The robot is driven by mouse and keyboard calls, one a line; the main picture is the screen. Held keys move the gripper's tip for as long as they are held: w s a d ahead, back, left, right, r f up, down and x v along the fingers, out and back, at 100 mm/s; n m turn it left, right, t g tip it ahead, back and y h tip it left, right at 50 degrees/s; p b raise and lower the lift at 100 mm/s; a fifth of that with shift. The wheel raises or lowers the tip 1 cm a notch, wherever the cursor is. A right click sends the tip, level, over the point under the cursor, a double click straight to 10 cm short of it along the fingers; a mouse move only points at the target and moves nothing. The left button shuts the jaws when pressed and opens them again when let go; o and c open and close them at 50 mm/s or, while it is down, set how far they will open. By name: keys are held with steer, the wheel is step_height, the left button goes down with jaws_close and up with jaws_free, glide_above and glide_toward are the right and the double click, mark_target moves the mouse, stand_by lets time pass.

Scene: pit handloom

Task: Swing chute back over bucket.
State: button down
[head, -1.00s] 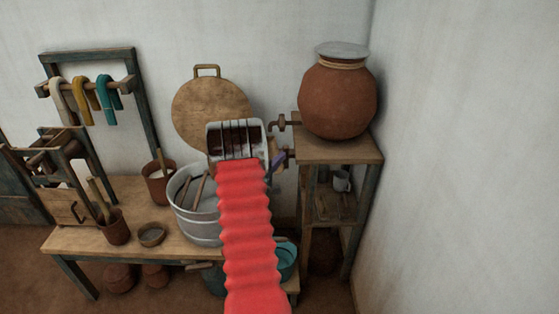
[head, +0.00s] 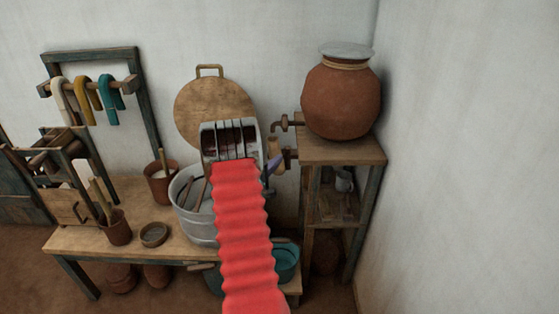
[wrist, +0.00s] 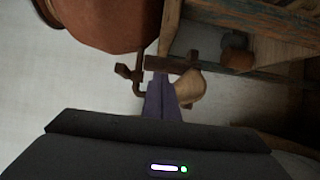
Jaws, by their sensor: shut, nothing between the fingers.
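The chute appears to be the pale tan, rounded piece (wrist: 188,88) in the wrist view, below the dark tap fitting. It shows as a small pale piece (head: 279,155) in the head view, beside the shelf stand. My gripper (wrist: 163,84) has purple fingers closed together with nothing between them. Their tips lie right beside the chute's left side; I cannot tell whether they touch. In the head view the fingers (head: 272,164) show just right of my wrist. A teal bucket (head: 287,263) stands low beside the bench, partly hidden by my red arm.
A large clay pot (head: 341,98) stands on the wooden shelf stand (head: 340,150), with a tap (head: 285,123) at its left. A metal tub (head: 199,229) and small pots sit on the bench (head: 85,243). A wall closes off the right side.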

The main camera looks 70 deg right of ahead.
steer(key=s+a, duration=0.5)
steer(key=s, duration=0.2)
steer(key=shift+s+a, duration=0.25)
steer(key=shift+s, duration=0.15)
stand_by(0.6)
